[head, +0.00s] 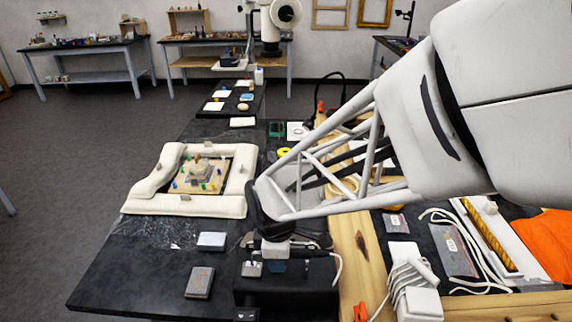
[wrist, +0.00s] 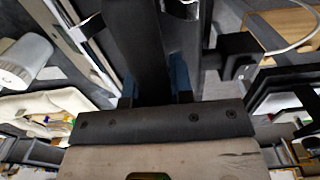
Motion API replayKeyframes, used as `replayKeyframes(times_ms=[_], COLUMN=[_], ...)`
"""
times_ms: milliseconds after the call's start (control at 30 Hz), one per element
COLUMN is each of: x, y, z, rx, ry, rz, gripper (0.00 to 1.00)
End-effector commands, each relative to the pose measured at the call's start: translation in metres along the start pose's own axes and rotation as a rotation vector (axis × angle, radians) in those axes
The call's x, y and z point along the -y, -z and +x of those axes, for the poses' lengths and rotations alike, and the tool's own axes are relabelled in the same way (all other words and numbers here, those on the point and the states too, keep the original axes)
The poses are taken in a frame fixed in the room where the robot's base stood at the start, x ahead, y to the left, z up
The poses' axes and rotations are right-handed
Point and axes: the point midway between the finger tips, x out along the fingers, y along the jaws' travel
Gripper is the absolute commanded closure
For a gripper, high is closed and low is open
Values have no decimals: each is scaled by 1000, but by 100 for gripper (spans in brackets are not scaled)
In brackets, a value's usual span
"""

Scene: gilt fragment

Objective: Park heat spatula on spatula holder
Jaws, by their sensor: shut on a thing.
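My gripper (head: 277,262) is low over a black box (head: 308,290) at the front of the dark table in the head view. In the wrist view my gripper (wrist: 156,92) has its blue-padded fingers shut on a dark bar-like handle (wrist: 140,45), which I take as the heat spatula. The spatula's tip is hidden in both views. A dark block (wrist: 240,48) with a pale cable stands right of the fingers in the wrist view. I cannot tell for sure which part is the spatula holder, or whether the spatula touches it.
A painting fragment (head: 205,175) lies inside a white padded frame (head: 147,192) to the left. A white block (head: 211,241) and a grey block (head: 200,282) lie left of the black box. A wooden beam (head: 352,250) and white cabled device (head: 416,300) are at right.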

Motion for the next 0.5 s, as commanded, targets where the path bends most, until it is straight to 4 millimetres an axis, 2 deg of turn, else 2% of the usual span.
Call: replayKeyframes(times_ms=[200, 500], x=[0, 0], y=[0, 0], z=[10, 14], rx=[0, 0], ry=[0, -1], rz=[0, 0], gripper=[100, 100])
